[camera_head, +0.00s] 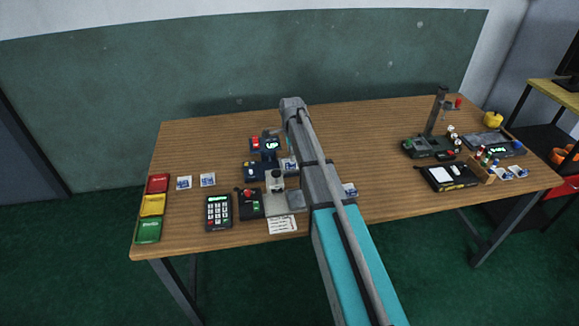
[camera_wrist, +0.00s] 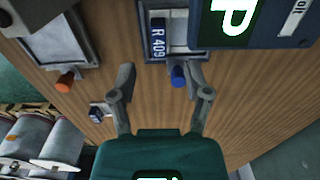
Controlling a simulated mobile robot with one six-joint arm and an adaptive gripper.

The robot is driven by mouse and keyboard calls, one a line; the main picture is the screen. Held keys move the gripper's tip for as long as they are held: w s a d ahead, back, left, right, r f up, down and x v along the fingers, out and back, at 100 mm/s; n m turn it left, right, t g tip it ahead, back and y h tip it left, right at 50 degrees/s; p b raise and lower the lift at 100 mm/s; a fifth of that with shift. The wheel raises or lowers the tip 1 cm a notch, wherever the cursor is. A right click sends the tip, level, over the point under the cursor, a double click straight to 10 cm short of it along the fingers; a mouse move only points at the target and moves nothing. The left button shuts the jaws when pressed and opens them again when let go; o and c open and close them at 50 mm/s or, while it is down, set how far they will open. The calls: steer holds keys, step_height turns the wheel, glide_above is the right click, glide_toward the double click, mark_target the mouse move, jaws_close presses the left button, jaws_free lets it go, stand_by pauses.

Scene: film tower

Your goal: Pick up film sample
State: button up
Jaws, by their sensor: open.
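A film sample with a dark blue label reading "R 409" (camera_wrist: 158,40) lies in a grey-framed holder with a blue knob (camera_wrist: 178,76) in the wrist view. My gripper (camera_wrist: 162,76) is open, its fingers spread either side of the knob's area, with nothing visible between them but the table and knob. The label is just beyond the fingertips. Two white-and-blue samples (camera_head: 184,183) (camera_head: 207,180) lie at the table's left in the head view. Another sample (camera_head: 349,189) shows right of my arm.
A dark device with a green-lit display (camera_wrist: 235,18) stands close at the upper right of the wrist view. A second framed holder with an orange knob (camera_wrist: 65,81) is at left. Red, yellow and green trays (camera_head: 151,205) line the table's left edge. The table's centre right is clear.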

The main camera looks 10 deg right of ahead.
mark_target(291, 163)
steer(key=shift+a+f+b, duration=0.15)
steer(key=shift+f+b, duration=2.4)
steer(key=shift+f, duration=0.05)
jaws_close()
